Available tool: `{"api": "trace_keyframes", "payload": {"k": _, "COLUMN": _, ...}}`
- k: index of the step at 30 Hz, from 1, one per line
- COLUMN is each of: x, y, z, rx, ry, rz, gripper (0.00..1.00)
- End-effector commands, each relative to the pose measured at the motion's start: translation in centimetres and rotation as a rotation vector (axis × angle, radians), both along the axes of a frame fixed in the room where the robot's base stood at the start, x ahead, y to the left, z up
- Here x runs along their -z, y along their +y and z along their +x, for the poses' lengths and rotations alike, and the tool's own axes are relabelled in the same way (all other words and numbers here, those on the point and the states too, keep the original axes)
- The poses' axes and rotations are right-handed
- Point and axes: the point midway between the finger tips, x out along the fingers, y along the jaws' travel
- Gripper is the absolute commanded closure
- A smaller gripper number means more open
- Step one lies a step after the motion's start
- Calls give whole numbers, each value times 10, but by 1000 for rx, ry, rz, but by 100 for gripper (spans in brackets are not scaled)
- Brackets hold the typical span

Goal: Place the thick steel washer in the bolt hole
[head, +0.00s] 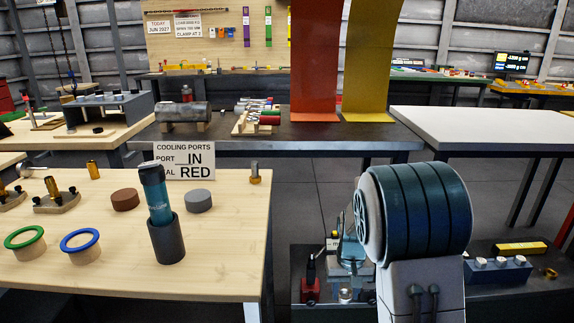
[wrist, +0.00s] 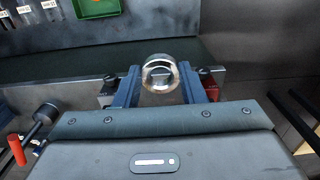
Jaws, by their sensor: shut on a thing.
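In the wrist view, my gripper (wrist: 159,84) is shut on a shiny steel ring, the thick steel washer (wrist: 160,63), held between its two blue fingers. In the head view, my arm fills the lower right, and I cannot make out the washer there. I cannot pick out the bolt hole in either view.
A wooden table (head: 110,278) at left holds a dark cup (head: 167,243) with a teal bottle. A white table (head: 465,128) stands clear.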

Motion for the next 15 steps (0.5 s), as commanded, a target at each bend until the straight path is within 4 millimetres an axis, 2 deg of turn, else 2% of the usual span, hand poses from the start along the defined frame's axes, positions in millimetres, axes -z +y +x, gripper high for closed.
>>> {"api": "trace_keyframes", "payload": {"k": 1, "x": -16, "y": 0, "z": -1, "rx": 0, "ry": 2, "rz": 1, "gripper": 89}}
{"api": "trace_keyframes", "payload": {"k": 15, "x": -72, "y": 2, "z": -6, "rx": -1, "ry": 1, "rz": 10, "gripper": 89}}
